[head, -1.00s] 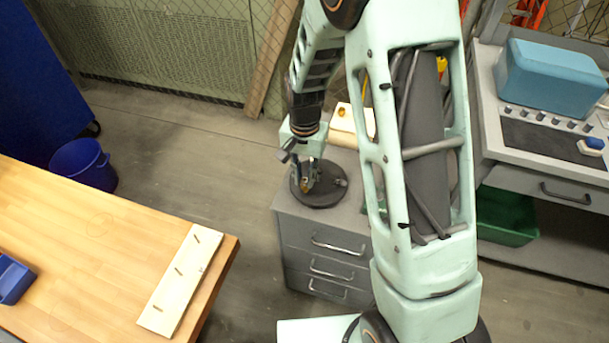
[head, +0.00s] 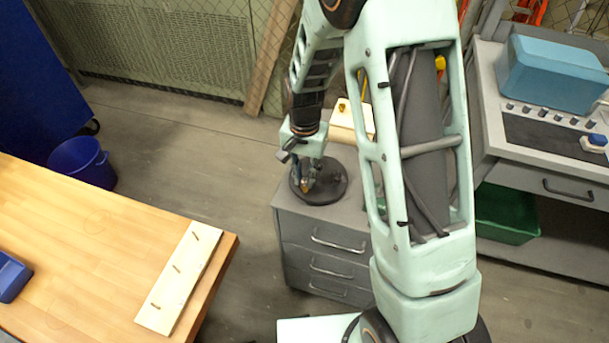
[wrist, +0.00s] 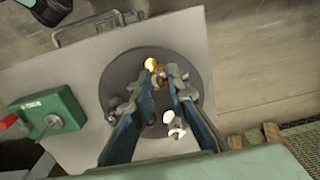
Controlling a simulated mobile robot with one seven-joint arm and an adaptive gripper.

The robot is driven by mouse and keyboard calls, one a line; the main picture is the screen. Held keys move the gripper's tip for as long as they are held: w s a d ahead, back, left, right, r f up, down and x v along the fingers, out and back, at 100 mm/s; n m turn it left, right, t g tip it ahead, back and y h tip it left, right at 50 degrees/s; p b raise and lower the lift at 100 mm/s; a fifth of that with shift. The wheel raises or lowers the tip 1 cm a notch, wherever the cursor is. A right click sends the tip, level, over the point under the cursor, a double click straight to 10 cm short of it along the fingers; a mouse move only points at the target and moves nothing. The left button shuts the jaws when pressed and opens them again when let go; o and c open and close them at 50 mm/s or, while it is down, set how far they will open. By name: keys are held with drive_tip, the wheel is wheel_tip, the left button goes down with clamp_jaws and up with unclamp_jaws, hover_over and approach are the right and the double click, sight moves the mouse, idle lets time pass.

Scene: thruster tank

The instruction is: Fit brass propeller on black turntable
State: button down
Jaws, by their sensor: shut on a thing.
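The black turntable (head: 331,194) is a round dark disc lying flat on top of a grey drawer cabinet. It also shows in the wrist view (wrist: 116,73). My gripper (head: 306,184) points down over the turntable's left part in the head view. In the wrist view, my gripper (wrist: 160,76) has its two fingers closed in on the brass propeller (wrist: 151,64), of which only a small shiny part shows at the fingertips. The fingers hide the rest. I cannot tell whether the propeller touches the turntable. A small pale fitting (wrist: 175,125) shows on the disc between the fingers.
The grey cabinet (head: 325,262) has several drawers. A green box with a red knob (wrist: 52,118) stands on its top beside the turntable. A cream box (head: 349,121) shows behind my arm. The wooden table (head: 85,255) at left holds a pegged board (head: 183,275).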

drive_tip(key=c, duration=1.8)
unclamp_jaws()
drive_tip(key=shift+r, duration=0.1)
wheel_tip(320, 180, up, 16)
drive_tip(key=p, duration=0.3)
